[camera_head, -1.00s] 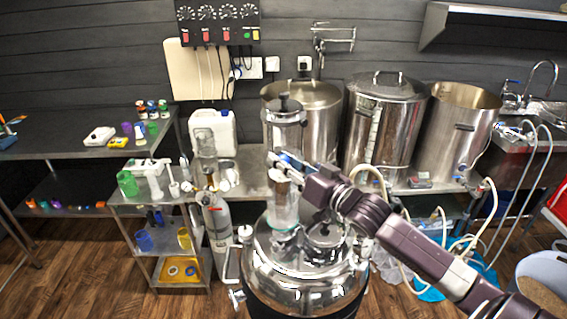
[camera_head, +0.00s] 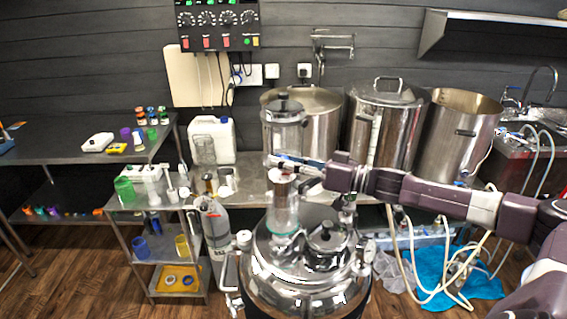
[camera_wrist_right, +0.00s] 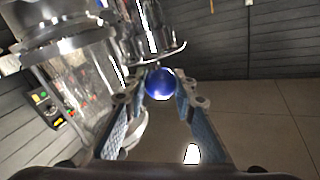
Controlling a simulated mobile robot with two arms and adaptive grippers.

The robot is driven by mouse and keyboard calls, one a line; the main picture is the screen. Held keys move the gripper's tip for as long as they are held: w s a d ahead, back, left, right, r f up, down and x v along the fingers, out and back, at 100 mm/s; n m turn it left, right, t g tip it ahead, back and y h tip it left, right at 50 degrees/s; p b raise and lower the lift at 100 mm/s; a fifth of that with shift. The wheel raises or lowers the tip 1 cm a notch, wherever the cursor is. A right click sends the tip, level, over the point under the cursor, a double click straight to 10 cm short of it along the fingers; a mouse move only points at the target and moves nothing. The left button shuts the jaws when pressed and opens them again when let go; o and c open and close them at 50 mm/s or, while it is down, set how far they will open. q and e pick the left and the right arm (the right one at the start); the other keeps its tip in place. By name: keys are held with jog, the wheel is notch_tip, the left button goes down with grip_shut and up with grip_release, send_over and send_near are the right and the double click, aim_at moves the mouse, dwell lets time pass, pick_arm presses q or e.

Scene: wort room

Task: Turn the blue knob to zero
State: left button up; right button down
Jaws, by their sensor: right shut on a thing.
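The blue knob (camera_wrist_right: 160,84) is a round, shiny blue ball under a metal fitting in the right wrist view. My right gripper (camera_wrist_right: 163,92) has its two blue-padded fingers on either side of the knob and is shut on it. In the head view this gripper (camera_head: 284,165) is at the top of the clear glass cylinder (camera_head: 284,212) above the steel vessel (camera_head: 305,272). The knob is hidden there by the fingers. No scale or zero mark can be read by the knob. My left gripper is not in view.
Tall steel pots (camera_head: 378,125) stand on the counter behind my arm. A dial panel (camera_head: 217,25) hangs on the back wall. A white jug (camera_head: 222,132) and a gas cylinder (camera_head: 213,222) are left of the vessel. Hoses and a blue bag (camera_head: 440,275) lie at right.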

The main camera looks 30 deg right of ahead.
jog(key=shift+w+r+n+g+y+p, duration=0.1)
jog(key=shift+n+g+y+p, duration=0.45)
jog(key=shift+n+g+y, duration=1.35)
jog(key=shift+g+y, duration=0.3)
jog(key=shift+y, duration=0.1)
jog(key=n+g+y+b, duration=0.1)
jog(key=n+g+b, duration=0.1)
jog(key=g+b, duration=0.1)
jog(key=shift+f+y, duration=0.3)
jog(key=shift+y, duration=0.1)
jog(key=shift+a+n+g+y+b, duration=0.1)
jog(key=shift+n+g+y+b, duration=0.4)
jog(key=shift+n+g+b, duration=0.95)
jog(key=shift+b, duration=0.3)
jog(key=shift+g, duration=0.35)
jog(key=c, duration=1.6)
grip_release()
jog(key=shift+a+r, duration=0.1)
